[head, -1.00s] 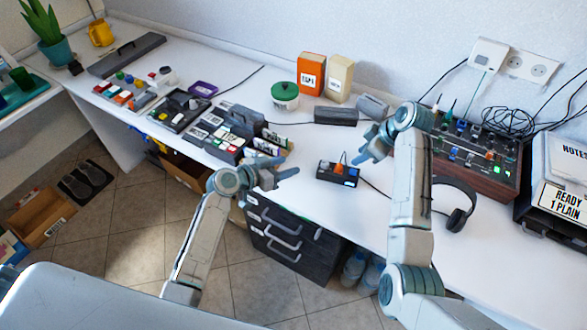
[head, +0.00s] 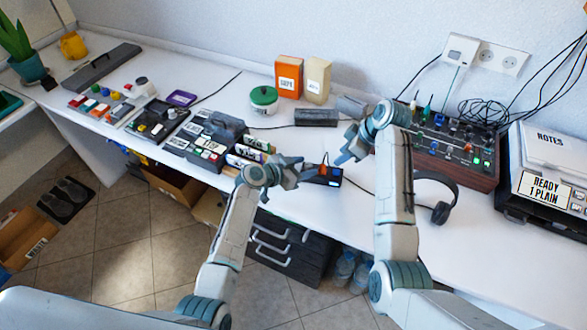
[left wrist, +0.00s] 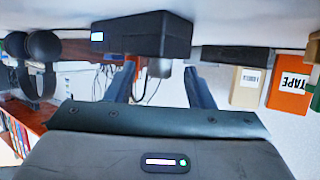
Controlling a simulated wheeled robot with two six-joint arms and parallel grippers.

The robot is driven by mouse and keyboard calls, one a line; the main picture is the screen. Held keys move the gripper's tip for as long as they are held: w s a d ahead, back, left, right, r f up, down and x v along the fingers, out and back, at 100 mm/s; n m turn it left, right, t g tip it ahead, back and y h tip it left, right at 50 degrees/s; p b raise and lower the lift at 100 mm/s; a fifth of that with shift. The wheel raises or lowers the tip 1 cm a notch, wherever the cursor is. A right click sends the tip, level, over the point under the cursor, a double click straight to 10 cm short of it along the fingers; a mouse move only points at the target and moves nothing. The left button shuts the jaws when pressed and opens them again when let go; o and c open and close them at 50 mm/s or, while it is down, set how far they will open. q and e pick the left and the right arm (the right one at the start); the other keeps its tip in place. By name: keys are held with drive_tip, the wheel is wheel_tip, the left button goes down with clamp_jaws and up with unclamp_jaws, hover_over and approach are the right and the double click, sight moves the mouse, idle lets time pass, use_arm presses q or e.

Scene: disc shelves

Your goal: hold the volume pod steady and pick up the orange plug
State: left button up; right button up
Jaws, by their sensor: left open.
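The volume pod (head: 334,182) is a small black box with a blue-lit display, standing on the white desk. The orange plug (head: 323,169) is on its top, with a dark cable rising from it. My left gripper (head: 296,172) is open, close to the pod's left side, and partly overlaps it in the head view.
Headphones (head: 446,211) and a mixer (head: 465,158) stand to the right. A grey block (head: 316,117), a green-lidded tub (head: 264,99) and two boxes are behind. Trays of coloured switches and labelled parts (head: 210,143) lie left. The desk's front edge is close to the pod.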

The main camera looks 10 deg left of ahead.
use_arm(q)
drive_tip(key=shift+w+d+f, duration=0.1)
drive_tip(key=shift+w+d, duration=0.1)
clamp_jaws()
idle(0.6)
